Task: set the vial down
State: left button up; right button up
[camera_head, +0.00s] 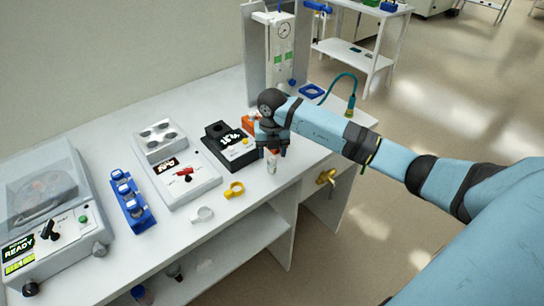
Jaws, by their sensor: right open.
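A small clear vial (272,166) stands upright on the white bench (240,205), near its front edge. My right gripper (271,152) is directly above the vial, pointing down, with its fingers apart around or just over the vial's top. I cannot tell whether the fingers touch it. My right arm reaches in from the right. My left gripper is not in view.
A blue rack (130,205) with several capped vials stands at left, by a lidded machine (45,205). A white device (180,175) and a black device (231,146) stand left of the gripper.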

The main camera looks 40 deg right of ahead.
aim_at(272, 159)
notch_tip(272, 159, up, 9)
jog(key=b, duration=0.1)
jog(key=s+a+f+m+t+y, duration=0.1)
jog(key=s+a+f+t+y, duration=0.1)
jog(key=s+a+y, duration=0.35)
jog(key=s+a+f+t+y, duration=0.1)
jog(key=s+a+y, duration=0.1)
jog(key=a+y, duration=0.7)
jog(key=s+a+f+m+t+y, duration=0.15)
jog(key=s+a+y, duration=0.25)
jog(key=a, duration=0.6)
jog(key=s+d+f+m+t+h, duration=0.35)
jog(key=s+f+m+h, duration=0.45)
jog(key=f+m, duration=0.35)
jog(key=s+d+f+m+t+h, duration=0.35)
jog(key=s+f+m+h, duration=0.4)
jog(key=f+m, duration=0.4)
notch_tip(272, 159, up, 9)
jog(key=m+p, duration=0.1)
jog(key=p, duration=0.6)
jog(key=shift+d+m+g+p, duration=0.3)
jog(key=shift+m+g, duration=0.05)
